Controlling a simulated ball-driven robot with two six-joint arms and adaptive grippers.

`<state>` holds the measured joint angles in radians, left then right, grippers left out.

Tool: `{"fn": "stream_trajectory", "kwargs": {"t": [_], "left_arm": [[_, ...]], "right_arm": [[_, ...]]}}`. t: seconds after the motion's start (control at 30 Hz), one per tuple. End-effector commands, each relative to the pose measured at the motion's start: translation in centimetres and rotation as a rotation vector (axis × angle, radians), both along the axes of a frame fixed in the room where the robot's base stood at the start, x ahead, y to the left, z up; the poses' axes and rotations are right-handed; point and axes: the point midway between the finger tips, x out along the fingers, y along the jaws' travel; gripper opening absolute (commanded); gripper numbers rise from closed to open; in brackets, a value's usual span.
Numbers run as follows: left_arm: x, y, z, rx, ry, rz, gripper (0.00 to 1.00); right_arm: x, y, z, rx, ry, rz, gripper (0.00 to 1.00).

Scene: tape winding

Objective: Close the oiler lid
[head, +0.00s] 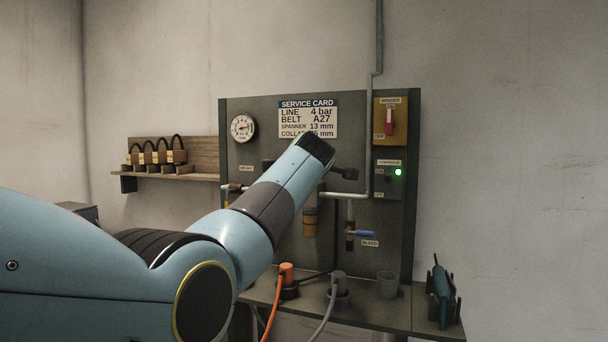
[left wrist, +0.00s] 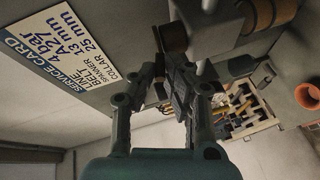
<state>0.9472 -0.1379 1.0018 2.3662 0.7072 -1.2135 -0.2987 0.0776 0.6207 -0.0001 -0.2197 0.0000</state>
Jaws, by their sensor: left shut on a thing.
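My left arm reaches across to the dark service panel (head: 388,240) in the head view, and its wrist hides most of the gripper there. In the left wrist view my left gripper (left wrist: 168,52) is shut on a small dark brown piece (left wrist: 174,38), which looks like the oiler lid. A grey rounded body (left wrist: 215,28) is right beside it. In the head view an amber bowl (head: 310,222), seemingly the oiler's, hangs below the wrist. How far the lid is tilted cannot be told. My right gripper is not in view.
The panel carries a gauge (head: 242,128), a service card (head: 308,117), a pipe (head: 345,195) and a blue-handled bleed valve (head: 362,234). Orange and grey hose plugs and a grey cup (head: 387,285) stand on the bench below. A tool tray (left wrist: 240,112) shows in the wrist view.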

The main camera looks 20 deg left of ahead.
Motion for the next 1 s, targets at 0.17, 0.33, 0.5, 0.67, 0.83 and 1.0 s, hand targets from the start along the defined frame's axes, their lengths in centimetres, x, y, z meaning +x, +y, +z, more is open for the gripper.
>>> {"fn": "stream_trajectory", "kwargs": {"t": [0.17,0.33,0.5,0.67,0.83,1.0], "left_arm": [[-0.06,-0.14,-0.78,-0.003,-0.070,-0.003,0.00],[-0.08,-0.12,-0.86,-0.004,-0.104,-0.001,0.00],[-0.09,-0.11,-0.90,-0.005,-0.113,-0.001,0.00],[-0.09,-0.10,-0.94,-0.004,-0.112,-0.001,0.00],[-0.09,-0.10,-1.00,-0.005,-0.111,0.000,0.14],[-0.09,-0.05,-0.97,-0.004,-0.111,0.001,0.20]], "right_arm": [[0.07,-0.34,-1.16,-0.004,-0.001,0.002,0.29],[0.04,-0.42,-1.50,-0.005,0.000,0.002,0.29],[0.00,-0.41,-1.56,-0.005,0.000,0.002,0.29],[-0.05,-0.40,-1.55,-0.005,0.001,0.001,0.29],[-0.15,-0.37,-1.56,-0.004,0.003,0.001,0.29],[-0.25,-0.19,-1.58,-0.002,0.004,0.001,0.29]]}}
